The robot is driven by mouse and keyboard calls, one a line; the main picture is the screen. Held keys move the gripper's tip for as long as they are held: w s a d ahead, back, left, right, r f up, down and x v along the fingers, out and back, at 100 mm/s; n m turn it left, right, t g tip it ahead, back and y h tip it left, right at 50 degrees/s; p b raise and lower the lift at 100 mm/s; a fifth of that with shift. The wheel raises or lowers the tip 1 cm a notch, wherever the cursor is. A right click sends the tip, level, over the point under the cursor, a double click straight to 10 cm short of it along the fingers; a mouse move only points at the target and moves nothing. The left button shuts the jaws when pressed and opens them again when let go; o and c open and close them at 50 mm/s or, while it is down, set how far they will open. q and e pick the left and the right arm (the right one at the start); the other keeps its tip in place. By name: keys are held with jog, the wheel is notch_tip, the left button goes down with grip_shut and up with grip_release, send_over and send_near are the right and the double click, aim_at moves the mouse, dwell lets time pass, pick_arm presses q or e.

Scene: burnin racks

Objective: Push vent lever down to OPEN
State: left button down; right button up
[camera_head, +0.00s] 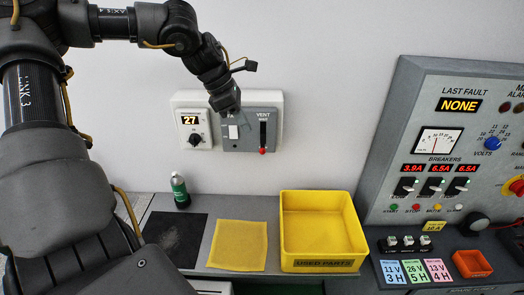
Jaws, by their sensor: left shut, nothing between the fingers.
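The vent panel (274,112) is a grey plate on the white wall, marked VENT, with a dark vertical slot (263,132). A small red round part (262,151) sits at the slot's lower end; I cannot tell whether it is the lever's knob or a lamp. A pale switch-like piece (233,131) is left of the slot. My left gripper (241,118) is shut and empty, pointing down in front of the panel's upper left part. It hides some of the panel, and contact is unclear. My right gripper is out of view.
A thermostat-like unit (190,138) reading 27 is left of the panel. Below, the shelf holds a green bottle (180,190), a black mat (160,228), a yellow cloth (239,245) and a yellow bin (321,264). A breaker console (388,150) stands at right.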

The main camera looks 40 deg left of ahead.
aim_at(261, 149)
pick_arm(q)
jog(key=shift+b+x, duration=2)
jog(key=shift+x, duration=1.6)
jog(key=shift+s+a+f+b, duration=0.1)
jog(key=shift+s+a+b, duration=0.3)
jog(key=shift+s+a, duration=0.7)
jog(key=shift+w, duration=0.15)
